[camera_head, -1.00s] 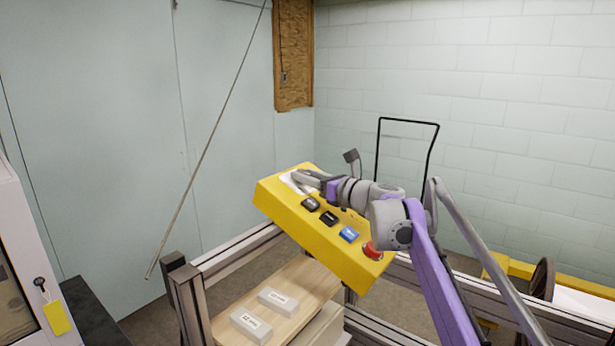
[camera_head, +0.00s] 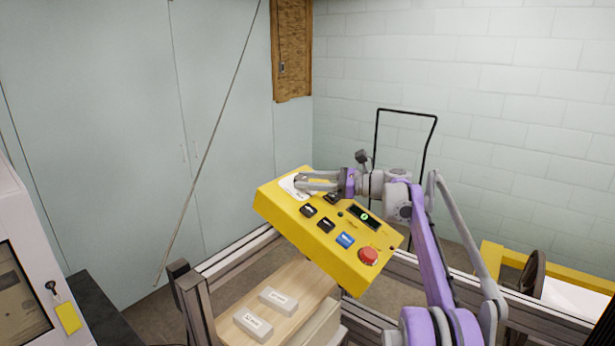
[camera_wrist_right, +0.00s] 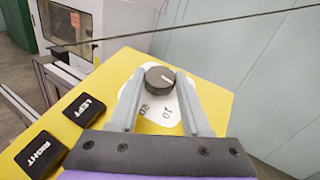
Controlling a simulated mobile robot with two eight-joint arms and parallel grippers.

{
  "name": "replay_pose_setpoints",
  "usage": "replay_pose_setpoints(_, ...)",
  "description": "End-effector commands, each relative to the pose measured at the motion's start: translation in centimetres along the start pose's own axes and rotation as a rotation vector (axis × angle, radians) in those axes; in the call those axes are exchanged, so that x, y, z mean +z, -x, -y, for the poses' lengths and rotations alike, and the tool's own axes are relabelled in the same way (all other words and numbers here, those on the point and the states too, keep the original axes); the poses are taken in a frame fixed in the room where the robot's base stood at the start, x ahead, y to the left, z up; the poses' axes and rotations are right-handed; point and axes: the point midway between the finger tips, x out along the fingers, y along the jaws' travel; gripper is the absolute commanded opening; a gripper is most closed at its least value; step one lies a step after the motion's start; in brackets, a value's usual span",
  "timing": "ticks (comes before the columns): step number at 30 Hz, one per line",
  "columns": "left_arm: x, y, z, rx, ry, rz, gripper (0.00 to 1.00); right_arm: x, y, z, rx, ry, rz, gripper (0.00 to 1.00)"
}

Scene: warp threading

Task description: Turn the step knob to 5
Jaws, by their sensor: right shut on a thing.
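The step knob (camera_wrist_right: 159,78) is a dark round knob with a light pointer line, on a white dial plate (camera_wrist_right: 160,121) of the yellow control box (camera_head: 305,248). My left gripper is not in view.
A metal frame rail (camera_head: 238,253) runs behind.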

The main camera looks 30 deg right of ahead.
Motion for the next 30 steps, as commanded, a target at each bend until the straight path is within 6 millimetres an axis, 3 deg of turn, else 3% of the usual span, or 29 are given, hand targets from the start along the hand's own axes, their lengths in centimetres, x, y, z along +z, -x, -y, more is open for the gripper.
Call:
replay_pose_setpoints(9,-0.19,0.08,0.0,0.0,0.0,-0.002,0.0,-0.05,-0.02,0.25,0.11,0.044,0.002,0.0)
replay_pose_setpoints(25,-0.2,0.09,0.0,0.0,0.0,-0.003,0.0,-0.05,-0.04,0.21,0.13,0.052,0.001,0.0)
replay_pose_setpoints(26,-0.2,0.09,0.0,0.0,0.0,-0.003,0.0,-0.05,-0.04,0.21,0.13,0.052,0.001,0.53)
replay_pose_setpoints(30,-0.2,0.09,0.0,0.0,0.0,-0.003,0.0,-0.04,-0.03,0.22,0.13,0.051,0.001,0.78)
